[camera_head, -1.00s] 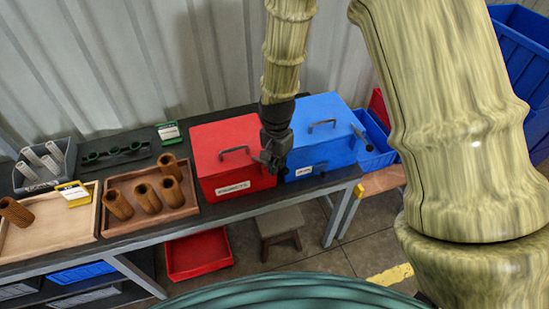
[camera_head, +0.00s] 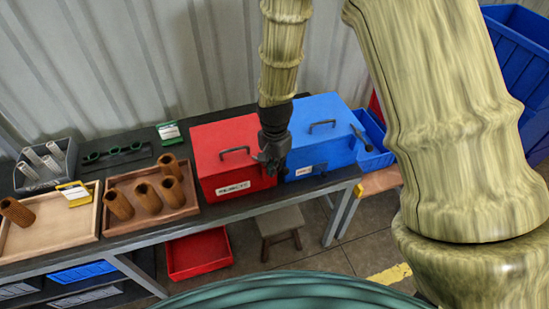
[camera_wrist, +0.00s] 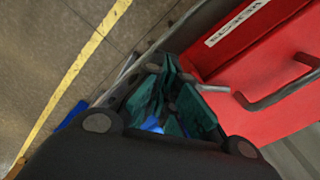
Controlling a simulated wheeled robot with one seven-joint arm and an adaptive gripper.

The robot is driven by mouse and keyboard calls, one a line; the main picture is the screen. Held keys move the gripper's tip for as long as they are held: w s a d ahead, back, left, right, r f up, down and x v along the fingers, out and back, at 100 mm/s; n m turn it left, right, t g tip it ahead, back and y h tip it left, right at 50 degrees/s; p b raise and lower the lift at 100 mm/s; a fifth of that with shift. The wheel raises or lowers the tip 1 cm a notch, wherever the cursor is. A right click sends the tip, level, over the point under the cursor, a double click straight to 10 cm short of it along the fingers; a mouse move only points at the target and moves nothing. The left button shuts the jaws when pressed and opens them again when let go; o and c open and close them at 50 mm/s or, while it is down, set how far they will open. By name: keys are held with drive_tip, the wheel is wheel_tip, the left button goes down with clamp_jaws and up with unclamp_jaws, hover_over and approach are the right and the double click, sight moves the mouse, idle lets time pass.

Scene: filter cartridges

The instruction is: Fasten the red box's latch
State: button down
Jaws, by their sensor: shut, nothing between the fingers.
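The red box (camera_head: 228,160) stands on the dark bench with its lid down, a dark handle (camera_head: 235,151) on top and a white label on its front. In the wrist view the red box (camera_wrist: 245,105) fills the right side, its label reading REJECTS. My gripper (camera_head: 270,165) is shut and empty at the box's right side, by the gap to the blue box. In the wrist view my gripper (camera_wrist: 170,85) has a short grey bar (camera_wrist: 213,88) beside its fingers, perhaps the latch lever; I cannot tell if they touch. In the head view my gripper hides the latch area.
The blue box (camera_head: 322,140) stands close on the right, with a dark lever (camera_head: 360,135) at its right side. Wooden trays (camera_head: 112,222) with brown cartridges lie to the left. A stool (camera_head: 280,225) and red bin (camera_head: 200,254) are below.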

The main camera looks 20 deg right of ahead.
wheel_tip(320, 180, up, 8)
drive_tip(key=p, duration=0.4)
drive_tip(key=shift+d, duration=0.3)
idle(0.3)
drive_tip(key=s+d+f+n, duration=0.1)
drive_tip(key=s+f+n, duration=0.1)
drive_tip(key=s+f, duration=0.4)
drive_tip(key=s+d+f+n, duration=0.2)
drive_tip(key=s+f+n, duration=0.15)
drive_tip(key=f, duration=0.55)
drive_tip(key=s+d+f+n, duration=0.1)
drive_tip(key=s+f+n, duration=0.3)
drive_tip(key=s, duration=0.6)
drive_tip(key=s+d+f+n, duration=0.2)
drive_tip(key=s+f, duration=0.4)
drive_tip(key=s, duration=0.4)
wheel_tip(320, 180, down, 15)
drive_tip(key=b, duration=1.5)
drive_tip(key=shift+a+f, duration=0.15)
drive_tip(key=shift+a, duration=0.1)
